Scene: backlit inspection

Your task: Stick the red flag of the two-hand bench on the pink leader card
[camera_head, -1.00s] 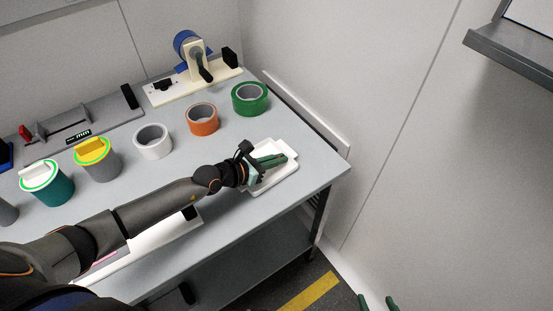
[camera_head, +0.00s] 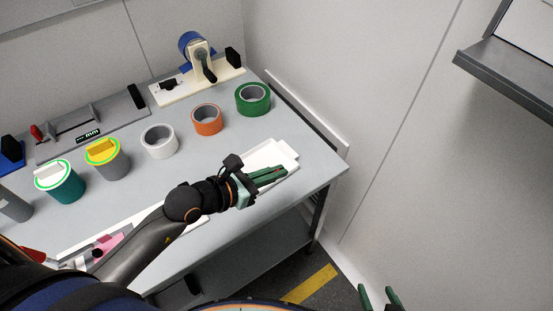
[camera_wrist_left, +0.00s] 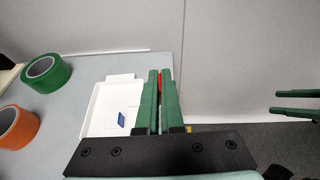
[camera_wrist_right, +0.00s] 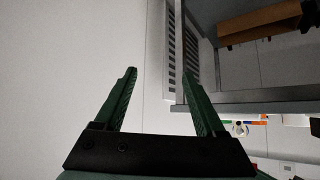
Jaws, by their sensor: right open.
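My left gripper (camera_head: 268,176) is over the front edge of the white tray (camera_head: 283,150). In the left wrist view its green fingers (camera_wrist_left: 160,100) are nearly together, with a thin red piece, the red flag (camera_wrist_left: 159,82), showing between them. A small blue flag (camera_wrist_left: 121,119) lies in the tray. The pink leader card (camera_head: 107,246) lies at the bench's front left, partly hidden by my left arm. My right gripper (camera_head: 379,298) is open and empty, off the bench to the right; its spread fingers show in the right wrist view (camera_wrist_right: 158,88).
White (camera_head: 159,142), orange (camera_head: 207,119) and green (camera_head: 253,99) tape rolls stand behind my left arm. Lidded teal (camera_head: 62,188) and grey (camera_head: 108,164) cups stand left. A cream tape dispenser (camera_head: 198,86) is at the back. A wall shelf (camera_head: 510,75) juts out right.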

